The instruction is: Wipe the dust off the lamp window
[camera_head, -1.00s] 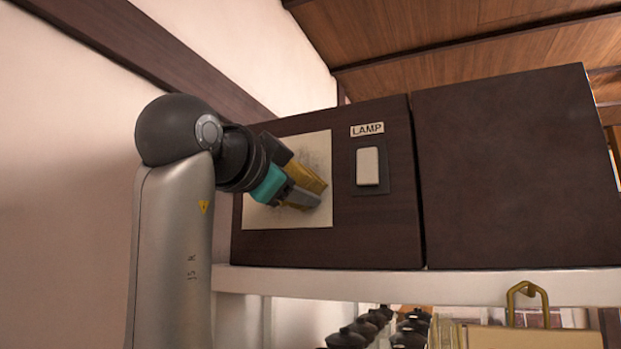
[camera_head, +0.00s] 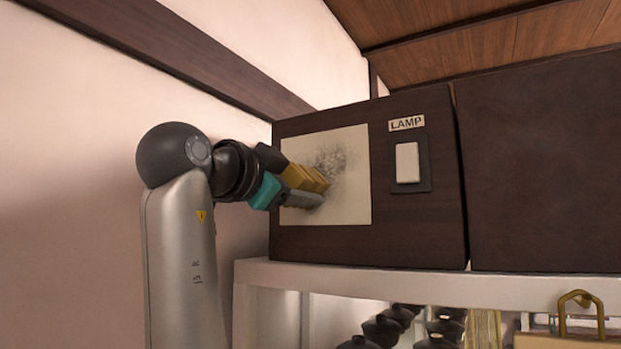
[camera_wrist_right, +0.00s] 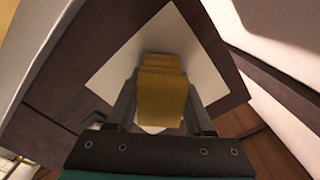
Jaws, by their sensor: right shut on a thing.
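The lamp window (camera_head: 357,205) is a pale square panel on the dark wooden cabinet front, left of the LAMP label. A grey speckled dust patch (camera_head: 338,160) shows on its upper middle, right of and above the cloth. My right gripper (camera_head: 318,194) is shut on a folded mustard-yellow cloth (camera_head: 304,178) at the window's left-middle part. In the right wrist view the cloth (camera_wrist_right: 162,95) sits between the fingers, its far end at the pale window (camera_wrist_right: 200,75). Whether it touches the surface is hard to tell. The cloth hides part of the window. My left gripper is out of view.
A white switch (camera_head: 407,162) on a dark plate is right of the window, under the LAMP label (camera_head: 406,123). The cabinet stands on a white shelf (camera_head: 400,283) with several dark lidded pots below. A pale wall (camera_head: 60,170) is close on the left.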

